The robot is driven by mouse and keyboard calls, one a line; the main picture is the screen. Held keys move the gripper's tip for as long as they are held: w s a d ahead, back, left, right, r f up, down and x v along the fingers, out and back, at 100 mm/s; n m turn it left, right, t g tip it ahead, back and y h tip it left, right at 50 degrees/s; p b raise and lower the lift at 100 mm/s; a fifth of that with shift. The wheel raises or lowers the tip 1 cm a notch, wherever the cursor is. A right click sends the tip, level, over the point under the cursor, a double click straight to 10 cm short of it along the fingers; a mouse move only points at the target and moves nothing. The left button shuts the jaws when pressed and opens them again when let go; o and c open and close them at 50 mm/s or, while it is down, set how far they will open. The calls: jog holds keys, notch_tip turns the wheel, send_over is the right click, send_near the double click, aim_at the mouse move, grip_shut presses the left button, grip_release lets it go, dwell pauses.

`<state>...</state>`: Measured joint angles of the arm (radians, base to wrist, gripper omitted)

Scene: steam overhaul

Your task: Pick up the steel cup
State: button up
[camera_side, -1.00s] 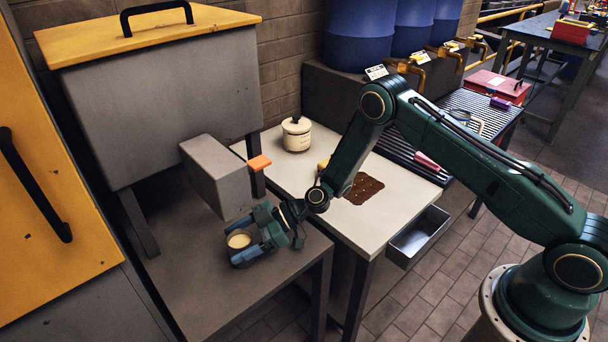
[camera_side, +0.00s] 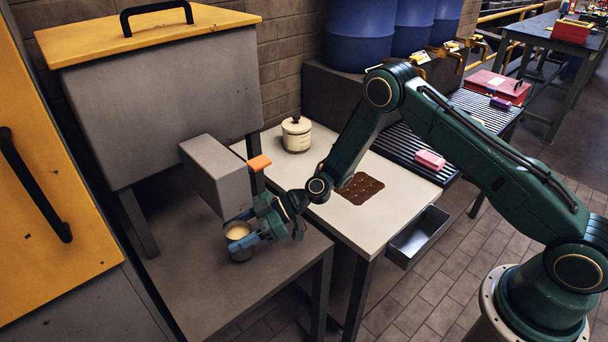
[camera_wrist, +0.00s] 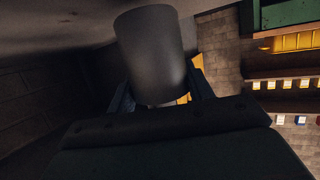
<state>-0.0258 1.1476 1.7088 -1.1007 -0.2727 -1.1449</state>
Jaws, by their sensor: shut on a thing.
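Whether the cup's base is clear of the table is hard to tell. In the wrist view the cup (camera_wrist: 152,50) is a plain grey cylinder between the dark fingers, whose tips are partly hidden behind it.
The grey table (camera_side: 200,300) is clear in front.

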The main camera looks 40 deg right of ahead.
jog(key=s+d, duration=0.3)
jog(key=d, duration=0.5)
jog(key=s+d, duration=0.4)
jog(key=d, duration=0.4)
jog(key=shift+d+r, duration=0.3)
jog(key=shift+r, duration=0.05)
jog(key=shift+w, duration=0.1)
jog(key=s+d+r+m+t+h, duration=0.1)
jog(key=d+r+m+t+h, duration=0.5)
jog(key=d+r+m+t, duration=0.1)
jog(key=shift+d+m, duration=0.25)
jog(key=shift+m, duration=0.15)
jog(key=shift+w, duration=0.1)
dwell(0.6)
